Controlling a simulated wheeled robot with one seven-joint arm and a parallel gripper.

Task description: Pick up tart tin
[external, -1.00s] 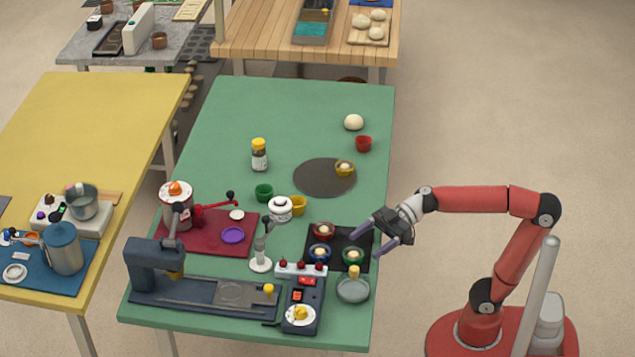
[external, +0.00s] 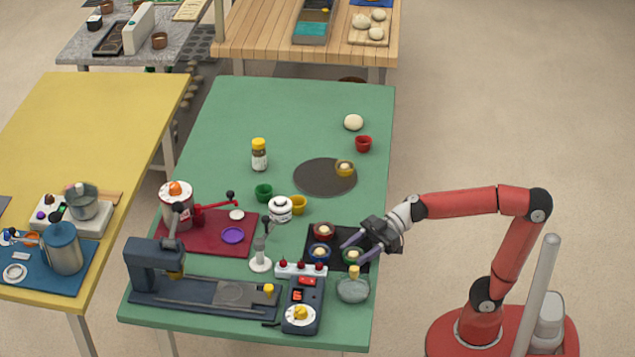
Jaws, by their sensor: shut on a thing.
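Three small tart tins with pale dough in them stand on a black mat (external: 311,237): a red tin (external: 322,231), a blue tin (external: 319,252) and a green tin (external: 351,258). My gripper (external: 355,251) is low over the right part of the mat, reaching in from the right. Its fingers are shut on the green tin, one on each side of it. The gripper partly hides the green tin and the right part of the mat. A yellow tin (external: 345,168) with dough stands on a dark round disc (external: 316,178) farther back.
A glass bowl (external: 352,289) stands just in front of the green tin. A scale (external: 302,308) and a white rack with red knobs (external: 289,270) are at the front left. A white jar (external: 280,209) and yellow cup (external: 298,205) stand behind the mat. The back left of the green table (external: 270,110) is clear.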

